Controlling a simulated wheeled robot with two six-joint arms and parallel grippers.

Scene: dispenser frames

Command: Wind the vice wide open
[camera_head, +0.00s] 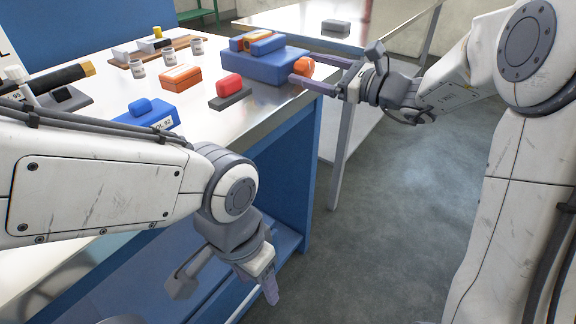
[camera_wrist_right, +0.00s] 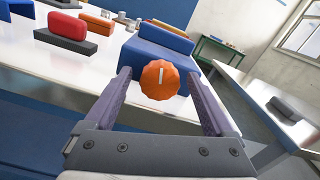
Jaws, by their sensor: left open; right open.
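The blue vice (camera_head: 250,66) stands at the right end of the metal bench, with blue jaw blocks on top and an orange and yellow piece (camera_head: 254,37) between them. Its round orange knob (camera_head: 304,67) faces right and also shows in the right wrist view (camera_wrist_right: 160,80), with a white line pointing up. My right gripper (camera_head: 305,70) is open, its purple fingers on either side of the knob, with gaps visible in the wrist view. My left gripper (camera_head: 270,286) hangs low in front of the bench, away from the vice; its fingers overlap in this view.
A red block on a dark base (camera_head: 230,90), an orange box (camera_head: 180,77) and a blue box with a label (camera_head: 147,115) lie left of the vice. White cups (camera_head: 137,68) stand farther back. A second table (camera_head: 400,20) is behind; floor shows between the arms.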

